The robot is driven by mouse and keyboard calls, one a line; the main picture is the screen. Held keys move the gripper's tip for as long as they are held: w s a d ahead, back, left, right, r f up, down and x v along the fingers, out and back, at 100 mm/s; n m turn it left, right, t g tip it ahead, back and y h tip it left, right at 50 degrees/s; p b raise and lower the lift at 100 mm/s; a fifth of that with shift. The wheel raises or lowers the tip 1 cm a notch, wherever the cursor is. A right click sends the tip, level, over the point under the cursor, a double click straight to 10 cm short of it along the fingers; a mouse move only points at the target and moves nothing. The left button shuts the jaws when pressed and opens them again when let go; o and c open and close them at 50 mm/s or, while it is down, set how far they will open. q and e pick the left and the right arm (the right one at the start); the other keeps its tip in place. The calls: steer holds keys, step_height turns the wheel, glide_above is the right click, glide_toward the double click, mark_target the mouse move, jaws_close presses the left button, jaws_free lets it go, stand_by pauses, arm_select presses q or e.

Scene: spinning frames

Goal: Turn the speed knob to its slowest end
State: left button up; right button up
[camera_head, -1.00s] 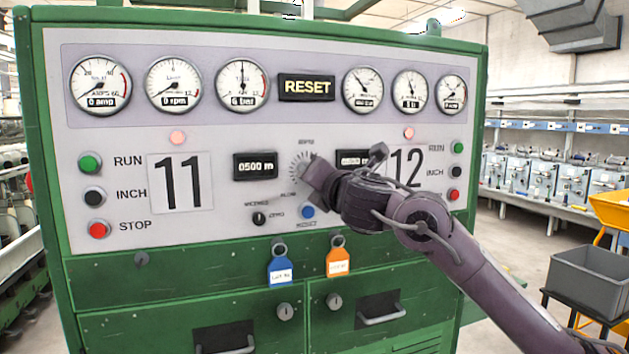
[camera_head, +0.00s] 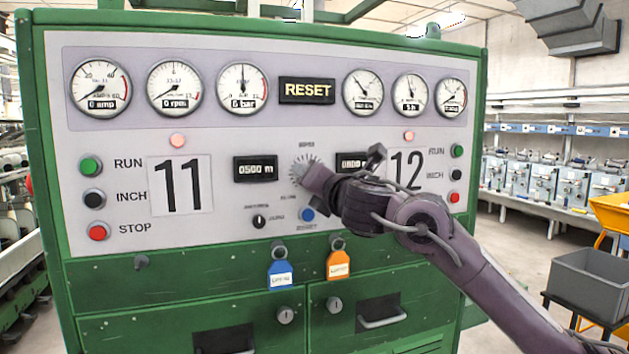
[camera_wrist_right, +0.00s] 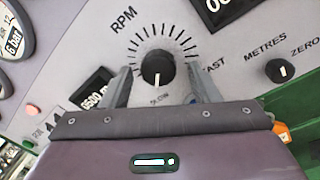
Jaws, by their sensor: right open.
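The speed knob (camera_wrist_right: 157,68) is a round black knob inside a ring of dark ticks, with RPM, SLOW and FAST lettering around it. In the right wrist view its white mark points to the bottom of the picture, toward SLOW. My right gripper (camera_wrist_right: 159,76) is open, with one finger on each side of the knob and a gap to it on both sides. In the head view my right gripper (camera_head: 309,177) covers the knob; only part of the tick ring (camera_head: 301,168) shows. My left gripper is not in view.
The green-framed panel (camera_head: 228,130) carries gauges, counters and push buttons. A smaller black METRES/ZERO knob (camera_wrist_right: 280,71) and a blue button (camera_head: 307,214) are close to the speed dial. Blue (camera_head: 280,273) and orange (camera_head: 338,265) tags hang below. A grey crate (camera_head: 590,280) stands at right.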

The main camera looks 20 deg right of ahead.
steer(key=shift+s, duration=0.1)
steer(key=s+b, duration=0.2)
steer(key=s, duration=0.5)
steer(key=shift+s+d+f, duration=0.15)
steer(key=shift+s+d, duration=0.15)
steer(key=shift+d, duration=0.1)
